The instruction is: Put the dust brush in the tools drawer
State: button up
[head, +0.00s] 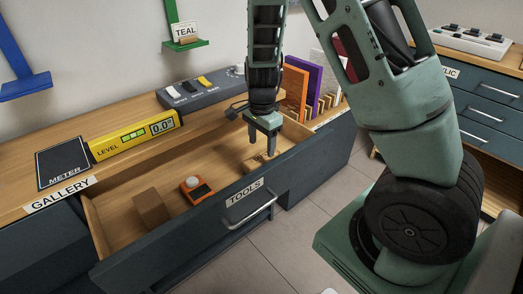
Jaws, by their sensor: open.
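The tools drawer (243,206) is pulled open, with a TOOLS label and a bar handle on its dark front. My gripper (263,150) points down over the right part of the drawer, its two fingers apart and nothing seen between them. Just below the fingertips, a small tan and dark item (258,161) lies in the drawer. It may be the dust brush, but it is too small and partly covered to be sure. No other thing in view looks like a brush.
A brown block (150,209) and an orange device (196,190) lie in the drawer. On the counter are a black METER pad (63,169), a yellow level (135,137), a grey switch box (200,88) and upright coloured panels (303,85). Drawer floor between them is bare.

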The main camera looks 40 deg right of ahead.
aim_at(261, 156)
notch_tip(261, 156, up, 6)
jog(key=f+p, duration=0.1)
jog(key=s+a+r+n+y, duration=0.1)
jog(key=s+a+r+n, duration=0.1)
jog(key=s+a+n, duration=0.3)
jog(key=s+a+r+n, duration=0.2)
jog(key=a+r+n, duration=0.15)
jog(key=a, duration=0.45)
jog(key=s+a+r+n+y, duration=0.1)
jog(key=s+a+r+n, duration=0.1)
jog(key=s+a+n, duration=0.3)
jog(key=s+a+r+n+h, duration=0.1)
jog(key=s+a+r+n, duration=0.1)
jog(key=s+a+n, duration=0.4)
jog(key=s+n, duration=0.5)
jog(key=n, duration=0.1)
jog(key=shift+s+a, duration=0.2)
jog(key=shift+s, duration=0.05)
notch_tip(261, 156, up, 12)
jog(key=p, duration=1.2)
jog(key=shift+f, duration=0.2)
